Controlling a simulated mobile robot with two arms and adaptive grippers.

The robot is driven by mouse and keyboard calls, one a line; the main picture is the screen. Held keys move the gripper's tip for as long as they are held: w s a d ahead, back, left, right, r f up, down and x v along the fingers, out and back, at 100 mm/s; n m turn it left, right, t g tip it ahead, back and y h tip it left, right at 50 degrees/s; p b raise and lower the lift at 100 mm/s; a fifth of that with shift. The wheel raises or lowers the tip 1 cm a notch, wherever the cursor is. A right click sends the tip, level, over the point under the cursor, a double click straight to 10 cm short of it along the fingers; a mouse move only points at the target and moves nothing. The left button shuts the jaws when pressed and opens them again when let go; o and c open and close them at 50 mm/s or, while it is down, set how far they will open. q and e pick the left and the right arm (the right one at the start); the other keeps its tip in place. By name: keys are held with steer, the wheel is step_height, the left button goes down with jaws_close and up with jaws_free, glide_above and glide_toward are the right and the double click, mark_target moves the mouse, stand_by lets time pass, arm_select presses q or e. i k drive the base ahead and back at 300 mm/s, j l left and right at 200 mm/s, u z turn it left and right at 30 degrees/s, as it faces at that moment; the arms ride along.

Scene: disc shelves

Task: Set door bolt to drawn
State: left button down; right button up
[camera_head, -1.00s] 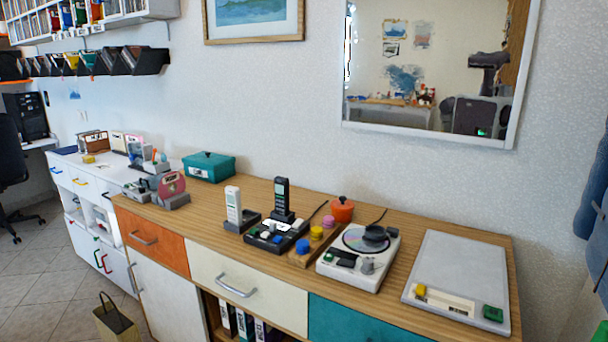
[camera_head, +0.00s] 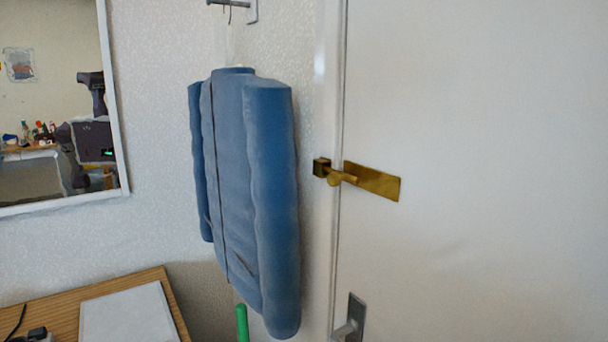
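The brass door bolt (camera_head: 338,177) is mounted near the left edge of the white door (camera_head: 480,130). Its flat brass plate (camera_head: 376,181) lies on the door and a knob sticks out toward me. A small brass keeper block (camera_head: 321,167) sits at the frame to its left. The bolt appears to reach across the gap to the keeper, though the exact overlap is hard to tell. Neither of my grippers is in view.
A blue jacket (camera_head: 245,190) hangs from a wall hook just left of the door. A grey door handle (camera_head: 351,318) shows below the bolt. A wooden counter (camera_head: 165,285) with a pale flat panel (camera_head: 128,318) is at lower left. A mirror (camera_head: 118,150) hangs above it. A green rod (camera_head: 242,323) stands under the jacket.

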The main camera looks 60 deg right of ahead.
mark_target(334, 177)
steer(key=z, duration=2.05)
steer(key=k+j+u, duration=0.4)
steer(key=k+j, duration=0.05)
steer(key=k, duration=0.1)
